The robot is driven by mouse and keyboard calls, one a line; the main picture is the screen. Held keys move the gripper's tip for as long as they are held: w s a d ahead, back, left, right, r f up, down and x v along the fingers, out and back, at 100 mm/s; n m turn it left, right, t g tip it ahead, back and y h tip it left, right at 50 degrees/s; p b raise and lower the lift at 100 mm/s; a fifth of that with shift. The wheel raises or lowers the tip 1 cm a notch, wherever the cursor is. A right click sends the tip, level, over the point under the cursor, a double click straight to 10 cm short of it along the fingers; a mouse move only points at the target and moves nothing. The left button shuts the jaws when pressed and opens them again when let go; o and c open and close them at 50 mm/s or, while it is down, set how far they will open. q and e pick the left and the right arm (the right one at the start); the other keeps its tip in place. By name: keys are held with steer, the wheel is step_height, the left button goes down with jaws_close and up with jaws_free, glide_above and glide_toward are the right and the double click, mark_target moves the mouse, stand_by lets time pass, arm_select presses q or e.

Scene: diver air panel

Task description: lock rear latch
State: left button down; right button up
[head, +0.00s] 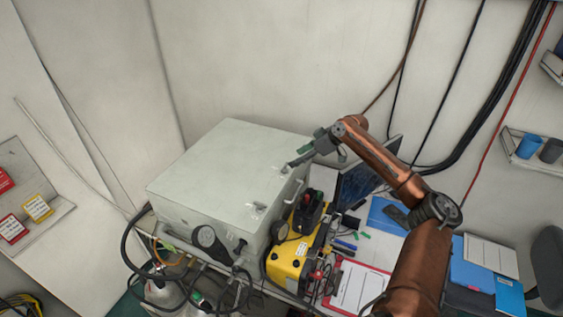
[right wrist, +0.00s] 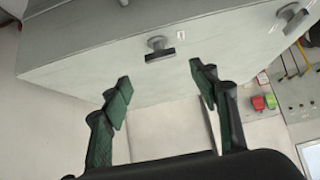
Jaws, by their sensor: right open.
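A pale grey metal case (head: 215,165) with its lid down stands on the bench. The rear latch (head: 284,169) is on the edge near my right gripper; a front latch (head: 258,208) is farther along the same edge. My right gripper (head: 298,160) is at the case's rear right corner, open. In the right wrist view, a latch (right wrist: 160,48), which looks like the rear one, sits beyond and between the spread green fingertips (right wrist: 158,80), with nothing held. A second latch (right wrist: 291,16) shows at upper right. Whether the latches are locked is too small to tell. My left gripper is not in view.
A yellow device (head: 292,258) stands right of the case, with a dark screen (head: 368,170) behind. A red clipboard (head: 358,289) and blue folders lie further right. Hoses and a gauge (head: 206,236) crowd the case's front. The wall is close behind.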

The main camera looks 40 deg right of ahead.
mark_target(285, 165)
steer(key=p+x, duration=0.1)
steer(key=x, duration=0.3)
steer(key=shift+a+f, duration=0.15)
steer(key=shift+f, duration=0.05)
steer(key=shift+w+a+f, duration=0.1)
steer(key=shift+w+f, duration=0.3)
steer(key=shift+f, duration=0.05)
steer(key=shift+a+f+p, duration=0.1)
steer(key=shift+f+p, duration=0.1)
steer(key=shift+p, duration=0.1)
steer(key=shift+w+f, duration=0.1)
steer(key=shift+w, duration=0.05)
steer(key=shift+c, duration=1)
steer(key=c, duration=0.9)
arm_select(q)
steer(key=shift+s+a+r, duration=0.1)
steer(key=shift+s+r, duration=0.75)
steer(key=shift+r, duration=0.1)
arm_select(e)
steer(key=shift+c, duration=0.3)
